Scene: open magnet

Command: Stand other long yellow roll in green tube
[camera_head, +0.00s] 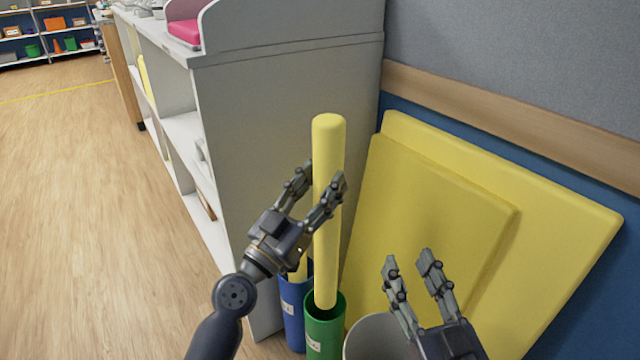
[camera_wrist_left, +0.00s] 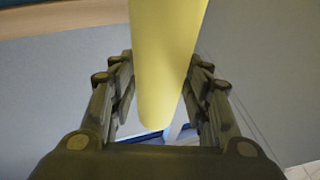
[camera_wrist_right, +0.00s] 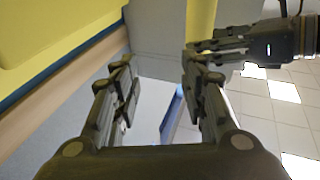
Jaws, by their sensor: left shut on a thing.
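The long yellow roll (camera_head: 328,150) stands nearly upright, its lower end at the mouth of the green tube (camera_head: 325,335). How deep it sits in the tube I cannot tell. My left gripper (camera_head: 322,182) is shut on the roll around its middle. In the left wrist view the roll (camera_wrist_left: 165,60) passes between the fingers. My right gripper (camera_head: 408,262) is open and empty, to the right of the green tube and above a round grey bin.
A blue tube (camera_head: 292,315) stands left of the green tube, with a yellow piece (camera_head: 298,272) in it, partly hidden. The grey bin (camera_head: 375,338) is at the right. Yellow mats (camera_head: 440,215) lean on the wall. A white shelf unit (camera_head: 285,110) stands close behind. Open floor (camera_head: 80,200) lies left.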

